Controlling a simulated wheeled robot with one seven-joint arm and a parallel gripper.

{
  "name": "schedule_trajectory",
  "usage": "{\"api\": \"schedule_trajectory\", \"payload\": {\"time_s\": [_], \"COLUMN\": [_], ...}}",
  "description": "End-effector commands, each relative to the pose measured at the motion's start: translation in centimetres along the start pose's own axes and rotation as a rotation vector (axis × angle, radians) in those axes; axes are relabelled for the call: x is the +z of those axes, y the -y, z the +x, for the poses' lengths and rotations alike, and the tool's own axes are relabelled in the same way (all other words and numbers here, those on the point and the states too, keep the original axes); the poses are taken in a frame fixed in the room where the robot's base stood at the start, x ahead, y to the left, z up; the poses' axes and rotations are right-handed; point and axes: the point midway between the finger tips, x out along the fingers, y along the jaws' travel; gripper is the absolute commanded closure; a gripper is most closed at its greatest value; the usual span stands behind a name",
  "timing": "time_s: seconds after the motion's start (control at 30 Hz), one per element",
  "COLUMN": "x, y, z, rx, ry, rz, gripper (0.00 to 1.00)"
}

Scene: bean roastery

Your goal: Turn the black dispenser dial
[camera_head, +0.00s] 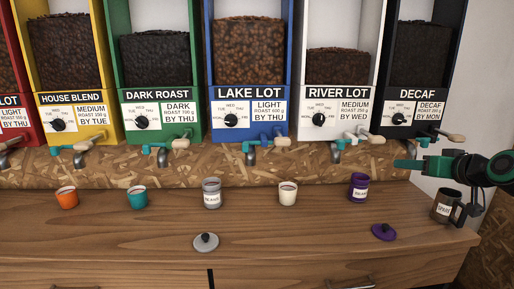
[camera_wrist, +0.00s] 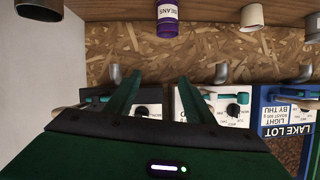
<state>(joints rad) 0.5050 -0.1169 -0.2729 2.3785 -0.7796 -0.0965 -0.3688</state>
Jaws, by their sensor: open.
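The black dispenser (camera_head: 428,78), labelled DECAF, stands at the far right of the row in the head view. Its dial (camera_head: 398,118) is a black knob on a white plate marked with days. In the wrist view, which is upside down, the dial (camera_wrist: 143,111) shows between my fingers. My gripper (camera_head: 408,164) is open and empty, below and in front of the black dispenser, with its teal fingers pointing left in the head view. In the wrist view my gripper (camera_wrist: 160,78) has its two fingers well apart. I cannot tell whether they touch anything.
The black dispenser's teal lever (camera_head: 424,136) juts out below its dial. The white dispenser (camera_head: 342,92) is beside it. A dark mug (camera_head: 445,207) stands below my wrist. A purple cup (camera_head: 358,188), a purple lid (camera_head: 383,232) and several cups stand on the wooden counter (camera_head: 300,240).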

Motion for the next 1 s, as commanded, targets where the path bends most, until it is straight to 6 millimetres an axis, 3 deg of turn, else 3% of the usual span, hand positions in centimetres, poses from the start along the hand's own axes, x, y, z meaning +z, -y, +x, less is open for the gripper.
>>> {"api": "schedule_trajectory", "payload": {"time_s": [0.1, 0.27, 0.4, 0.5, 0.6, 0.7, 0.8, 1.0], "x": [6.0, 13.8, 19.5, 22.6, 24.6, 25.8, 26.3, 26.3], "y": [1.2, 1.4, 1.6, 2.0, 2.5, 2.9, 3.1, 3.1], "z": [-2.0, -7.1, -13.3, -17.8, -21.4, -23.8, -24.9, -24.9], "rx": [0.036, 0.133, 0.246, 0.327, 0.395, 0.441, 0.463, 0.464], "ry": [0.229, 0.530, 0.771, 0.912, 1.015, 1.079, 1.109, 1.110], "rz": [0.021, 0.096, 0.198, 0.278, 0.349, 0.400, 0.426, 0.427], "gripper": [0.52, 0.52, 0.52, 0.52, 0.52, 0.52, 0.52, 0.52]}}
